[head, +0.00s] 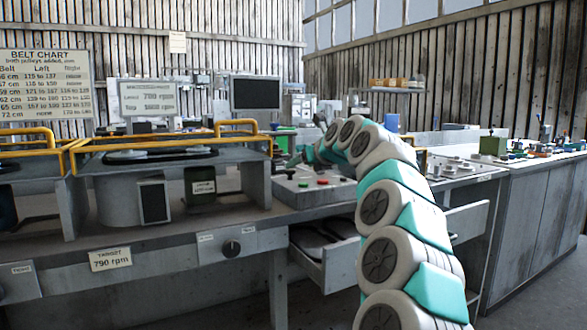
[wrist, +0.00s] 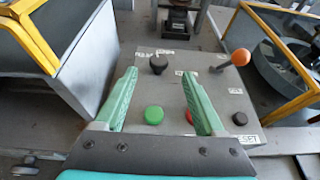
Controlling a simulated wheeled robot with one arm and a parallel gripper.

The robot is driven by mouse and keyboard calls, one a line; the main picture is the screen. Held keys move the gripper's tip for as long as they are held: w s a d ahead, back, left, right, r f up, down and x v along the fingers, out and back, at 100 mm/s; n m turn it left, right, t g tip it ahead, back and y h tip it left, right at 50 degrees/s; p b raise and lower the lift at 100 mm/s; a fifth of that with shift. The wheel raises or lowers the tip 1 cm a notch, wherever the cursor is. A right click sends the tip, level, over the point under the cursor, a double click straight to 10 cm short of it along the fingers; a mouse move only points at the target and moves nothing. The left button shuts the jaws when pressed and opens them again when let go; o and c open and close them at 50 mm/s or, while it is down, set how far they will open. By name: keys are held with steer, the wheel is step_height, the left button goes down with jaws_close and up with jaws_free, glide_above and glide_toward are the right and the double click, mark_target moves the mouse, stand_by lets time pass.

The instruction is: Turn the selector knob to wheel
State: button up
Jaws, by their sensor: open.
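My gripper (wrist: 158,74) is open, its two green fingers spread over a grey control box (wrist: 205,90). In the wrist view a black knob (wrist: 158,63) shows near the far edge of the box, between and just beyond the fingertips. Small labels stand by it, too small to read surely. The fingers appear apart from the knob; the height gap cannot be told. In the head view my gripper (head: 296,160) is over the box, partly hidden by my arm. Another black knob (head: 231,248) sits on the bench's front panel between two small labels.
On the box are a green button (wrist: 153,115), a red button (wrist: 189,116) partly behind the right finger, a black button (wrist: 240,118) and an orange-topped lever (wrist: 235,59). Yellow-railed housings (wrist: 30,40) flank it. An open drawer (head: 330,262) juts out below.

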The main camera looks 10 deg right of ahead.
mark_target(291, 170)
steer(key=shift+p+x, duration=0.7)
steer(key=shift+x, duration=2.45)
steer(key=shift+s+f, duration=0.1)
jaws_close()
